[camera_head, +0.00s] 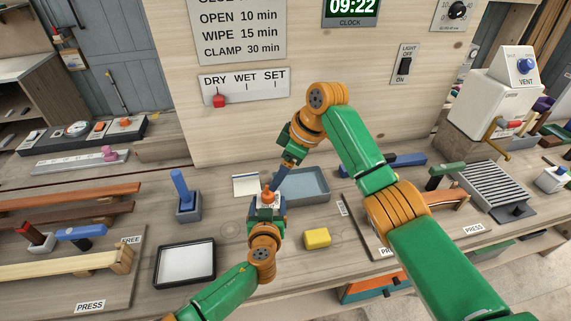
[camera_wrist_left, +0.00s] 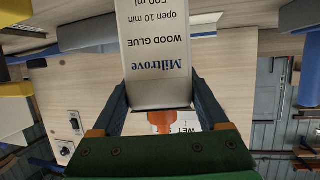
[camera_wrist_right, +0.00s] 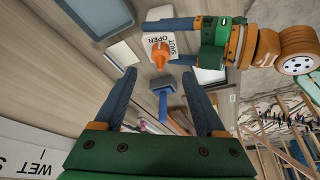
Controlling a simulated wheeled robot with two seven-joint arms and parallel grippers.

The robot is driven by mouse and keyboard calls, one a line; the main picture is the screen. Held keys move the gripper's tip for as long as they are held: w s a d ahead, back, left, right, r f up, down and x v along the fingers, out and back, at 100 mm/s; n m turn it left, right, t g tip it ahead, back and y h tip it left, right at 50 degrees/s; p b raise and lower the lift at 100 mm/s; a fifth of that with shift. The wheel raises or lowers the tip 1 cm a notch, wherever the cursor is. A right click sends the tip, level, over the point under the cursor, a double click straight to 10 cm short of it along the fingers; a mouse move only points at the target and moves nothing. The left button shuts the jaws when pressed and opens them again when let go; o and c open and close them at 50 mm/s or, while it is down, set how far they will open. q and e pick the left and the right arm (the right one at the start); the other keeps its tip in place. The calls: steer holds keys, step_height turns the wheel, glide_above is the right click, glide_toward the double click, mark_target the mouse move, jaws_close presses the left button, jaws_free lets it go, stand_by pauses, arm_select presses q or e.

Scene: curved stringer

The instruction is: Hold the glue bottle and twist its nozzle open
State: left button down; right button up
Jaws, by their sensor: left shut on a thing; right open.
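The glue bottle (camera_wrist_left: 155,50) is white and labelled wood glue. My left gripper (camera_head: 267,207) is shut on it above the bench, as the left wrist view shows with a finger on each side. Its orange nozzle (camera_head: 268,192) points up in the head view. In the right wrist view the nozzle (camera_wrist_right: 160,54) stands on a white top marked OPEN and SHUT; which mark it points to is unclear. My right gripper (camera_wrist_right: 160,77) is open and empty. The nozzle appears just beyond its fingertips, apart from them. In the head view the right fingertips are small and partly hidden.
A grey-blue tray (camera_head: 322,186) and a white pad (camera_head: 246,178) lie behind the bottle. A yellow block (camera_head: 317,238) is to the right, a black-rimmed tray (camera_head: 212,265) at front left. A blue-handled tool in a grey holder (camera_head: 189,212) stands left.

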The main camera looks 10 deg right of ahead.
steer(key=v, duration=0.3)
steer(key=shift+s+d+r, duration=0.1)
steer(key=shift+d+r, duration=0.05)
steer(key=shift+r, duration=0.2)
